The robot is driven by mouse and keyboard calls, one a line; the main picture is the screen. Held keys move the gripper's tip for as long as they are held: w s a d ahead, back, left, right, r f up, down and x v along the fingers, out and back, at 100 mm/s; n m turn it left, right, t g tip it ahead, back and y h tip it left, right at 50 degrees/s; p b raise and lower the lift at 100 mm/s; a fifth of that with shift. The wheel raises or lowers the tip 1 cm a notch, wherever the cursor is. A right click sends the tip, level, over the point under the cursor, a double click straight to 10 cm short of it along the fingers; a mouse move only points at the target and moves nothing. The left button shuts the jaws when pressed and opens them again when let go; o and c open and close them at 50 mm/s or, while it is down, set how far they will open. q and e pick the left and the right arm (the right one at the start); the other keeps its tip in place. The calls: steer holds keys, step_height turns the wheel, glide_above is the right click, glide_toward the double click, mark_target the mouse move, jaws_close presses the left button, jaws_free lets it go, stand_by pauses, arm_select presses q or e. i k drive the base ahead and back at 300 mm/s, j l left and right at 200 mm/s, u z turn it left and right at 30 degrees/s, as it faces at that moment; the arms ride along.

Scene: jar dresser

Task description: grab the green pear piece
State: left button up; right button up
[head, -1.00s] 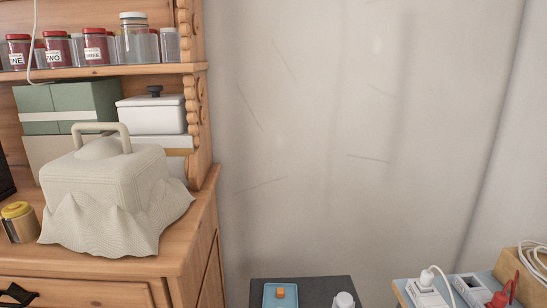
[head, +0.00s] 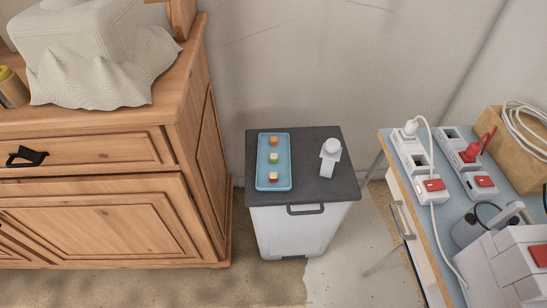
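A blue rectangular tray (head: 262,181) lies on the dark top of a small white cabinet in the middle of the head view. Three small pieces sit on it in a line. The middle one is the green pear piece (head: 273,158), greenish with a pale part. An orange piece (head: 273,141) is at the far end and a reddish and pale piece (head: 273,176) is at the near end. Neither of my grippers shows in the head view.
A small white device (head: 330,155) stands right of the tray on the cabinet's dark top (head: 305,185). A wooden dresser (head: 190,140) is at the left. At the right, a table (head: 447,215) holds power strips (head: 422,165), cables and a grey-white machine (head: 505,270).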

mark_target(274, 157)
steer(key=i+j+z, duration=0.15)
steer(key=j, duration=0.25)
steer(key=i+j+z, duration=0.15)
steer(key=j, duration=0.3)
steer(key=i+j+z, duration=0.15)
steer(key=j, duration=0.3)
steer(key=i+j+z, duration=0.15)
steer(key=j, duration=0.3)
steer(key=k, duration=0.05)
